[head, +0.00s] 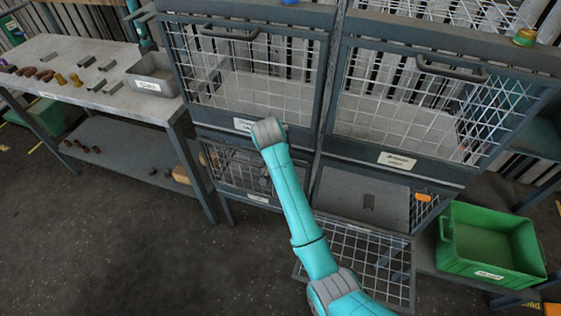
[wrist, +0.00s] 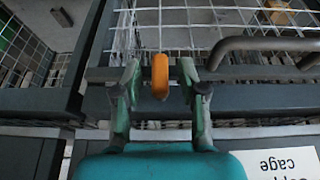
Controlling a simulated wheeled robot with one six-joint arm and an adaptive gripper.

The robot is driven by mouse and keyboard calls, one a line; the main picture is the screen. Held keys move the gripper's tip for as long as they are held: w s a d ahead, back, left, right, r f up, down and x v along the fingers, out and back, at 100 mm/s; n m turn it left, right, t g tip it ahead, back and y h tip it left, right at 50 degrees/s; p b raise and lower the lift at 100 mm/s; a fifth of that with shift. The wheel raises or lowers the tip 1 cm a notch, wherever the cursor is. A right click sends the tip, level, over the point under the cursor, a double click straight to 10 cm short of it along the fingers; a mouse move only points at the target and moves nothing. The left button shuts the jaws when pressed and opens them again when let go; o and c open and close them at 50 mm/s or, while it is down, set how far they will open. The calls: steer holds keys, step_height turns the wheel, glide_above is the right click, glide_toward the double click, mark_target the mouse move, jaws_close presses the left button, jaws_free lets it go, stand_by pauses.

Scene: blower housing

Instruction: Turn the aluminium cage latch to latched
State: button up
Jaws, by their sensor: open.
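An orange latch handle (wrist: 160,76) stands upright in the wrist view, on the dark frame bar of a mesh cage door (wrist: 230,100). My gripper (wrist: 160,72) is open, with one green finger on each side of the handle and a small gap visible on both sides. In the head view my arm's end lies in front of the lower part of the upper left cage (head: 250,70) and hides the fingers and this latch. A white label (wrist: 285,162) shows upside down and cut off; I read "cage", but not surely the metal's name.
A curved dark door handle (wrist: 265,45) lies right of the fingers. In the head view the lower right cage door (head: 385,270) hangs open, near another orange latch (head: 423,197). A green crate (head: 490,245) stands right; a workbench (head: 60,60) stands left.

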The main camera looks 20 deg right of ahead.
steer(key=v, duration=1.1)
steer(key=shift+s+r, duration=0.2)
steer(key=shift+r, duration=0.15)
steer(key=shift+a, duration=0.1)
steer(key=s+d+f+n+t, duration=0.1)
steer(key=s+f, duration=0.3)
steer(key=f, duration=0.3)
steer(key=s+d+f+n+t, duration=0.1)
steer(key=s+f+n+t, duration=0.1)
steer(key=s+f, duration=0.45)
steer(key=s+f+n+t+y, duration=0.25)
steer(key=s+f, duration=0.45)
steer(key=s, duration=0.5)
steer(key=s+r+n+t, duration=0.1)
steer(key=s+r+t, duration=0.3)
steer(key=s, duration=1.2)
steer(key=s+r+t, duration=0.2)
steer(key=s+r, duration=0.9)
steer(key=r, duration=0.2)
steer(key=shift+s+d+r+n, duration=0.3)
steer(key=shift+d+r+n, duration=0.05)
steer(key=shift+d+r, duration=0.05)
